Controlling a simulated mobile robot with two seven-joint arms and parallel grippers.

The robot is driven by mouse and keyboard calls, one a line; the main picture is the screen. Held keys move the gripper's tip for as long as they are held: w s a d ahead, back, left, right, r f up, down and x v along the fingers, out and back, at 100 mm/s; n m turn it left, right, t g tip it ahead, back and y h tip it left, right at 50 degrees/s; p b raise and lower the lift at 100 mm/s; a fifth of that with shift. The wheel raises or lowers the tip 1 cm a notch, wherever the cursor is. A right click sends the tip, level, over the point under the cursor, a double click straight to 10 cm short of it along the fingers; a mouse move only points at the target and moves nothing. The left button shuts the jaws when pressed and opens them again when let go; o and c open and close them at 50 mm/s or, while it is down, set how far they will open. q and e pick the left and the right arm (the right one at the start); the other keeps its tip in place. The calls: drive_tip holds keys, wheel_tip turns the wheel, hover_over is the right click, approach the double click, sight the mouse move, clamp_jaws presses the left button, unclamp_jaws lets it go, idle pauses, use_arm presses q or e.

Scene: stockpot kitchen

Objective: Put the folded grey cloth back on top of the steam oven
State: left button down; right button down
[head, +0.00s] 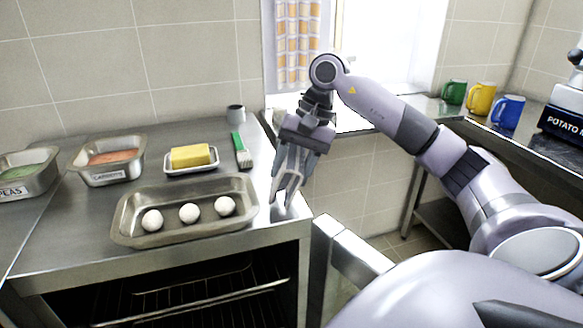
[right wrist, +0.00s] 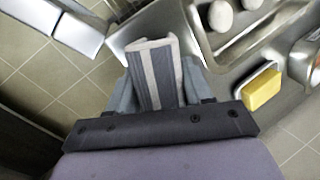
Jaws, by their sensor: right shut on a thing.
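The folded grey cloth (right wrist: 152,75), with pale stripes, is between the fingers of my right gripper (right wrist: 157,88) in the right wrist view. My right gripper (head: 284,198) is shut on it and points down over the right end of the steam oven's steel top (head: 262,226). The oven front is open, with wire racks (head: 200,300) inside. My left gripper is not in view.
A steel tray (head: 124,226) with three white balls lies left of the gripper. Coloured mugs (head: 481,98) stand at the right.

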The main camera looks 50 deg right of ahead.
drive_tip(key=shift+f, duration=0.1)
drive_tip(key=shift+c, duration=2.3)
unclamp_jaws()
drive_tip(key=shift+d+r, duration=0.1)
drive_tip(key=shift+r, duration=0.3)
drive_tip(key=p+v, duration=0.2)
drive_tip(key=v, duration=0.9)
drive_tip(key=shift+r, duration=0.15)
drive_tip(key=shift+d, duration=0.1)
